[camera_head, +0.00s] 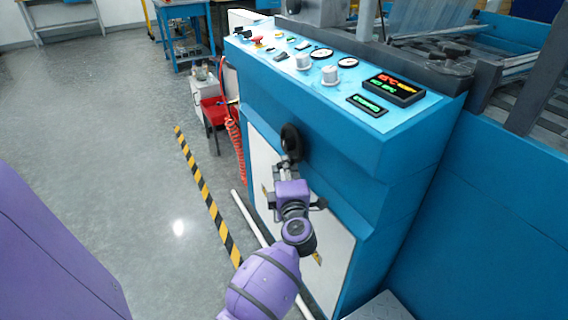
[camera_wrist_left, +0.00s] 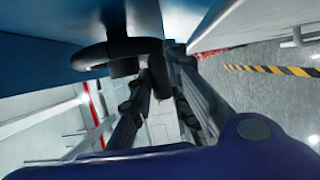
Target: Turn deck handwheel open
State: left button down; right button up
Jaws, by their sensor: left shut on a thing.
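The black handwheel (camera_head: 291,141) sits on the front face of the blue machine, above a white panel. In the left wrist view the handwheel (camera_wrist_left: 95,54) shows as a dark curved rim at the top, close under the blue body. My left gripper (camera_head: 287,164) reaches it from below and in front, and its fingers are shut on the handwheel. In the left wrist view the left gripper's fingers (camera_wrist_left: 160,68) meet at the rim's right part. The fingertips hide some of the wheel. My right gripper is out of view.
The blue machine's control panel (camera_head: 340,80) with knobs, gauges and lit displays lies above the wheel. A red bin (camera_head: 217,111) and a coiled red hose (camera_head: 236,150) are to the left. Open grey floor (camera_head: 100,120) lies left of the yellow-black floor stripe (camera_head: 205,192).

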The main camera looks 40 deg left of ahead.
pick_arm(q)
jog(key=c, duration=1.9)
grip_release()
jog(key=shift+c, duration=0.2)
jog(key=shift+d, duration=0.1)
jog(key=v, duration=1.2)
